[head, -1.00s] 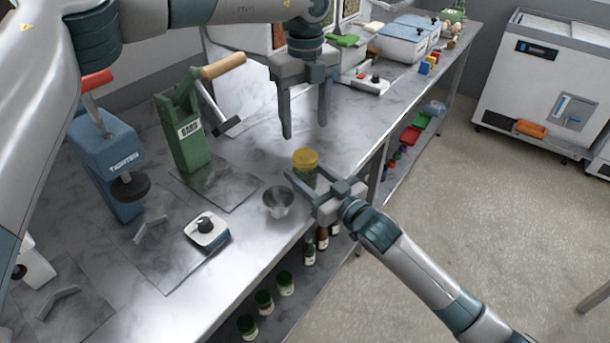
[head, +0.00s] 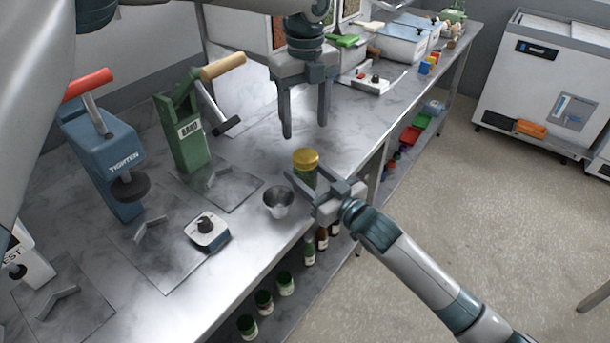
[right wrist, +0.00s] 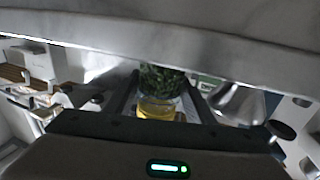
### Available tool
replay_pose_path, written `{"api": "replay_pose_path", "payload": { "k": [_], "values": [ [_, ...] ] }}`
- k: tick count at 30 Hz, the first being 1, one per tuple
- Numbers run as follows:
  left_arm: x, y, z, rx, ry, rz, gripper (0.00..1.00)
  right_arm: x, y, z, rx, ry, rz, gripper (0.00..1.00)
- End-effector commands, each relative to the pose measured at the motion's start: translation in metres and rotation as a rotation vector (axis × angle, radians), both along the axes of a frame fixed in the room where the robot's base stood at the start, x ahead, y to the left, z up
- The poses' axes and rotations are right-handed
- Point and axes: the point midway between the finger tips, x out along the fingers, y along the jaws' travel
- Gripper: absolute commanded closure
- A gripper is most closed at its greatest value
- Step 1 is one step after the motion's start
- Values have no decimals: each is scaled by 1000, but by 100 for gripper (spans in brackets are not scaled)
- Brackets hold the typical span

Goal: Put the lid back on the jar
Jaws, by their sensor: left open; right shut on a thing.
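The jar (head: 303,176) is clear with green contents and stands upright near the table's front edge. The yellow lid (head: 305,157) sits on top of its mouth; I cannot tell whether it is screwed down. My right gripper (head: 308,187) is shut on the jar's body from the front right. The right wrist view shows the green-filled jar (right wrist: 163,82) and the yellow lid (right wrist: 158,108) between the fingers. My left gripper (head: 305,132) is open and empty, fingers pointing down, a little above and behind the lid.
A small metal bowl (head: 278,203) stands just left of the jar. A green press (head: 186,135), a blue machine marked TIGHTEN (head: 105,155) and a small dial box (head: 207,232) stand further left. Jars and bottles sit on the shelf below.

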Motion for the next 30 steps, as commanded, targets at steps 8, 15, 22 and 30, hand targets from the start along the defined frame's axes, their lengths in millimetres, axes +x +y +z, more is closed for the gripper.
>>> {"api": "replay_pose_path", "payload": {
  "k": [8, 15, 22, 30],
  "values": [
    [0, 0, -2, 1, 1, 0, 40, 0, 0, 0, 0, 0, 0, 100],
    [0, 0, -18, 2, 1, 0, 40, 0, 0, 0, 0, 0, 0, 100],
    [-1, 0, -47, 3, 2, 0, 40, 0, 0, 0, 0, 0, 0, 100],
    [0, 0, -74, 1, 0, 2, 40, 0, 0, 0, 0, 0, 0, 100]
  ]
}}
